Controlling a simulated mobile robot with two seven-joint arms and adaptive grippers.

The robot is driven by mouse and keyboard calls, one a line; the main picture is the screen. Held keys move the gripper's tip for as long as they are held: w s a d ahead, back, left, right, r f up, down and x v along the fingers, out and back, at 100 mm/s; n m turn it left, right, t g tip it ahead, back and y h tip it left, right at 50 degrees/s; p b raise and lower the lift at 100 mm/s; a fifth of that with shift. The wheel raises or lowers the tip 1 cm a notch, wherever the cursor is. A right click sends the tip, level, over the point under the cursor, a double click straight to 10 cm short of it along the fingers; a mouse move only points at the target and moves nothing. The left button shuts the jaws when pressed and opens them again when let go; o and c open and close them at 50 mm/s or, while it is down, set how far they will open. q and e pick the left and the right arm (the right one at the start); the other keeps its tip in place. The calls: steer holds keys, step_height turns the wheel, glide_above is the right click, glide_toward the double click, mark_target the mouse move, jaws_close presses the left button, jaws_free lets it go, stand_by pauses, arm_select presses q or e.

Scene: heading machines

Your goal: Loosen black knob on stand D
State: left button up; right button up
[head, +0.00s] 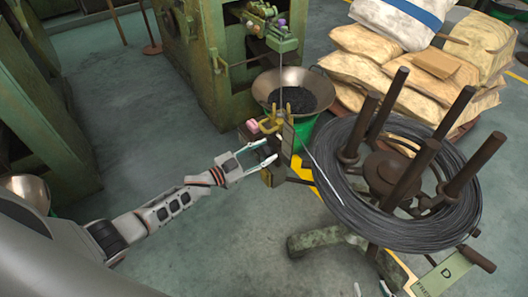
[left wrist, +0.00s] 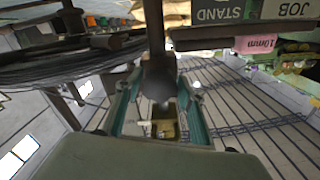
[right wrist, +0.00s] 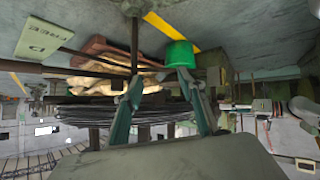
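Stand D carries a large coil of dark wire (head: 345,190) around upright brown posts, with a green tag marked D (head: 445,272) at its lower right. In the left wrist view a dark round-ended knob (left wrist: 159,80) is between the fingers of my left gripper (left wrist: 160,105). The fingers are apart, one on each side; I cannot tell whether they touch it. In the head view my left gripper (head: 270,149) is beside the yellow bracket, left of the coil. My right gripper (right wrist: 163,82) is open and looks empty, with the coil beyond it. Pale tips at the head view's bottom edge may be its fingers.
A metal bowl (head: 292,82) on a green bucket holds dark pieces behind the bracket (head: 278,122). A green machine (head: 228,65) stands behind. Stacked sacks (head: 405,70) are at the upper right. The floor (head: 150,105) at left is clear.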

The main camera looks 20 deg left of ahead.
arm_select(q)
steer(key=v, duration=1.2)
arm_select(e)
steer(key=shift+r, duration=0.1)
steer(key=shift+w, duration=0.1)
arm_select(q)
steer(key=s+d+f+n+g+y+p, duration=0.1)
steer(key=s+d+n+y, duration=0.1)
steer(key=s, duration=0.6)
steer(key=s+d+f+n+g+y+p, duration=0.1)
steer(key=s+d+n+y+p, duration=0.1)
steer(key=s, duration=0.6)
steer(key=s+d+f+n+g+y+p, duration=0.1)
steer(key=s+d+n+y, duration=0.1)
steer(key=s, duration=0.5)
steer(key=shift+s+d+f+n+g+y+p, duration=0.15)
steer(key=shift+s+d+n+g+y+p, duration=0.25)
steer(key=shift+y, duration=0.8)
arm_select(e)
steer(key=r, duration=0.2)
steer(key=s+a, duration=0.1)
steer(key=shift+r, duration=0.4)
steer(key=shift+w+r, duration=0.25)
steer(key=shift+r, duration=0.05)
